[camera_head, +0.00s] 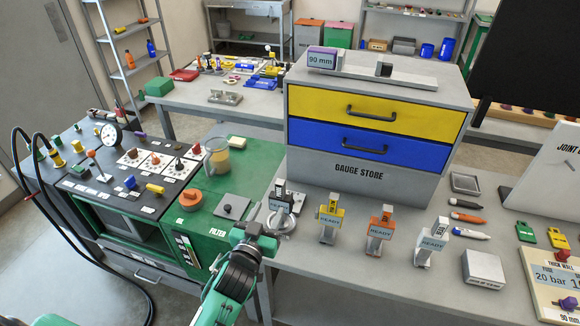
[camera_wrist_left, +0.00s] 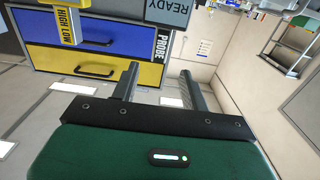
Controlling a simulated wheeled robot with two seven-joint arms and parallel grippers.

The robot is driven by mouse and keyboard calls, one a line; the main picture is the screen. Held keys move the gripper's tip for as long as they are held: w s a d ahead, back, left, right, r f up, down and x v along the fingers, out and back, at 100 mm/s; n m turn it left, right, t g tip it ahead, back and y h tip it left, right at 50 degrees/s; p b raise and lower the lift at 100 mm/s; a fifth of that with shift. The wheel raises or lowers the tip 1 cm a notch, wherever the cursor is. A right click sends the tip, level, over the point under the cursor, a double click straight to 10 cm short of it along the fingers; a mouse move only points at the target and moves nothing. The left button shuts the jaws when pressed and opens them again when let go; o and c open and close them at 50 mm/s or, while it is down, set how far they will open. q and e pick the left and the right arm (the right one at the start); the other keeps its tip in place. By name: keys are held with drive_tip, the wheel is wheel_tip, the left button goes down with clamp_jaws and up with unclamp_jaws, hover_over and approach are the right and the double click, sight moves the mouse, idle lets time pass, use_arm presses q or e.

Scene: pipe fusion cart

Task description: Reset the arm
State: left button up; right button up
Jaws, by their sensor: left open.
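My left arm, green and black, rises from the bottom of the head view. Its left gripper (camera_head: 268,222) is over the left front edge of the grey bench, close to a dark gauge (camera_head: 285,200) with a READY label. In the left wrist view the two dark fingers of the left gripper (camera_wrist_left: 160,82) stand apart with nothing between them. A grey READY sign (camera_wrist_left: 167,11) and a PROBE label (camera_wrist_left: 161,43) show beyond the fingertips. The fingertips are hard to make out in the head view. My right gripper is in neither view.
The gauge store (camera_head: 375,130), with yellow and blue drawers, stands behind the gauges. A yellow (camera_head: 331,220), an orange (camera_head: 380,230) and a white gauge (camera_head: 432,242) stand to the right. The green cart (camera_head: 255,165) at left bears a jug (camera_head: 217,157) and knobs.

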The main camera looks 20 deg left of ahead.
use_arm(q)
drive_tip(key=s+a+f+g, duration=0.1)
drive_tip(key=s+f+g, duration=0.3)
drive_tip(key=s, duration=0.5)
drive_tip(key=s+a+f+m+g, duration=0.1)
drive_tip(key=s+f+g, duration=0.3)
drive_tip(key=s, duration=0.5)
drive_tip(key=s+a+f+g, duration=0.1)
drive_tip(key=s+f+g, duration=0.1)
drive_tip(key=s+g, duration=0.55)
drive_tip(key=s+f, duration=0.3)
drive_tip(key=f, duration=2.9)
drive_tip(key=s+a+f+m+g, duration=0.1)
drive_tip(key=s+a+f, duration=0.2)
drive_tip(key=s+f, duration=1.6)
drive_tip(key=shift+y, duration=0.3)
